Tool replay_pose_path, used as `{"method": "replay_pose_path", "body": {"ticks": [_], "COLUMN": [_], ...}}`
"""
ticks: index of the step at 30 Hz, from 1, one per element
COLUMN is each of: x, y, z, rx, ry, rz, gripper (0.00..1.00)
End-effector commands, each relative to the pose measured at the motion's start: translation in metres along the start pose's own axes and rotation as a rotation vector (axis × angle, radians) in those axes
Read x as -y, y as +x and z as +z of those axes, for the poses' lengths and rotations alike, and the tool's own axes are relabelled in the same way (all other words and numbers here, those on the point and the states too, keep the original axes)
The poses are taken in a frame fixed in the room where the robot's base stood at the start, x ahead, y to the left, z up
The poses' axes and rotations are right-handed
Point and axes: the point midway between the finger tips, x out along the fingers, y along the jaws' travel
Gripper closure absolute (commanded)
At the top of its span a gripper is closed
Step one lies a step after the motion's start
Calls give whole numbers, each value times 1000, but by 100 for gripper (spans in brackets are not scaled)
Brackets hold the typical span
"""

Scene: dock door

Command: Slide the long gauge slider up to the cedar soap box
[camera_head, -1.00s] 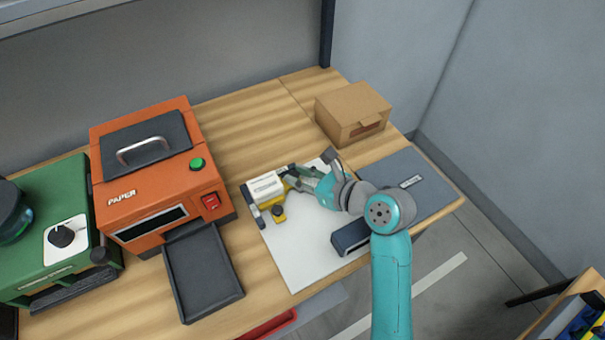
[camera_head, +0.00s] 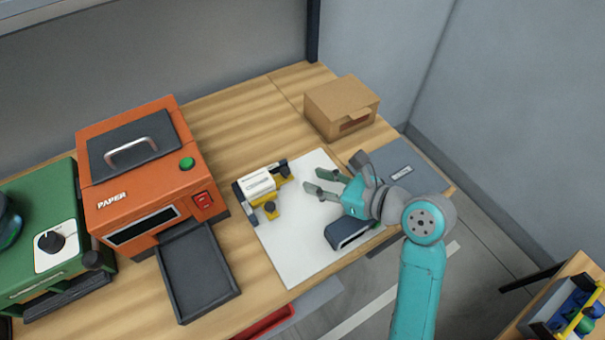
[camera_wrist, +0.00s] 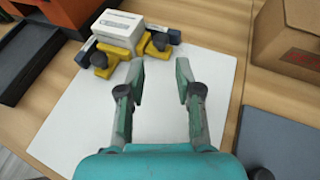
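The white box with a printed label (camera_head: 258,184), which I take as the cedar soap box, sits at the far left of a white sheet (camera_head: 295,262). It also shows in the wrist view (camera_wrist: 119,27). Dark bars and yellow sliders with dark knobs lie around it. One yellow slider (camera_wrist: 104,64) is close against the box's near side; the other (camera_wrist: 146,48) is close by its right side. I cannot tell which is the long gauge slider, or whether either touches. My gripper (camera_head: 312,187) is open and empty, right of the box and apart from it.
A cardboard box (camera_head: 342,105) stands at the back right. A dark blue block (camera_head: 347,232) lies under my gripper's right side. A grey pad (camera_head: 410,170) is on the right. An orange machine (camera_head: 145,175) and its dark tray (camera_head: 198,275) stand left. The sheet's middle is clear.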

Motion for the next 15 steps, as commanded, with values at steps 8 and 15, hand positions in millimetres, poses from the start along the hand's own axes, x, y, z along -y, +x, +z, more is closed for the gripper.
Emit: {"method": "replay_pose_path", "body": {"ticks": [8,15], "x": [0,0], "y": [-32,-36], "z": [0,0], "rx": [0,0], "ry": [0,0], "rz": [-1,0], "gripper": [66,66]}}
